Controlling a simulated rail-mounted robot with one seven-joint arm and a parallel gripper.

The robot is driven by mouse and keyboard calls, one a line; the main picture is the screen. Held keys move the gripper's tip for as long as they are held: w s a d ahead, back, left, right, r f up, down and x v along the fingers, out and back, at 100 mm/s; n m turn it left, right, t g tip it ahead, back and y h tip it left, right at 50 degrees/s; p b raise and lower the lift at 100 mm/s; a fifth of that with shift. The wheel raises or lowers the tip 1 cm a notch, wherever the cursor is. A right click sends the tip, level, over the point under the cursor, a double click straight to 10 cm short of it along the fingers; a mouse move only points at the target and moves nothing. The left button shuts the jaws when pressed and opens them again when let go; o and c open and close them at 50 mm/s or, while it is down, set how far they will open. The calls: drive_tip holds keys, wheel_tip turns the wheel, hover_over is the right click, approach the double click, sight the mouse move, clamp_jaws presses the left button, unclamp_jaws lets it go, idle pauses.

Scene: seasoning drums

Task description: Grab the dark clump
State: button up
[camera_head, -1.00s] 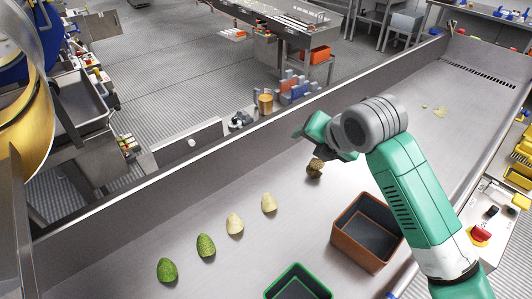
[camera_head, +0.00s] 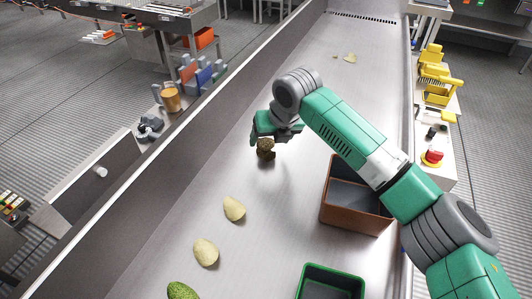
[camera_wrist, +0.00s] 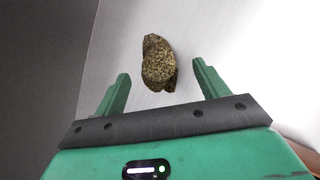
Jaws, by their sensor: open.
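The dark clump (camera_head: 265,149) is a lumpy, speckled brown piece lying on the metal conveyor surface. In the wrist view the clump (camera_wrist: 158,63) is just ahead of my fingertips, roughly centred between them. My gripper (camera_head: 272,135) is close by it at the end of the green arm and partly hides the clump's upper side in the head view. I cannot tell the exact height of the fingers over the surface.
A brown bin (camera_head: 343,214) and a green-rimmed bin (camera_head: 331,271) stand to the lower right. Two pale chips (camera_head: 234,208) (camera_head: 205,252) and a green piece (camera_head: 182,291) lie toward the lower left. A raised metal wall (camera_head: 180,155) runs along the left.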

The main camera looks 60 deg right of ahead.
sight(267, 144)
drive_tip(key=x, duration=0.3)
drive_tip(key=shift+a, duration=0.1)
drive_tip(key=shift+r, duration=0.1)
drive_tip(key=shift+c, duration=0.2)
drive_tip(key=c, duration=0.7)
drive_tip(key=shift+r, duration=0.1)
wheel_tip(267, 144, up, 10)
drive_tip(key=p, duration=0.4)
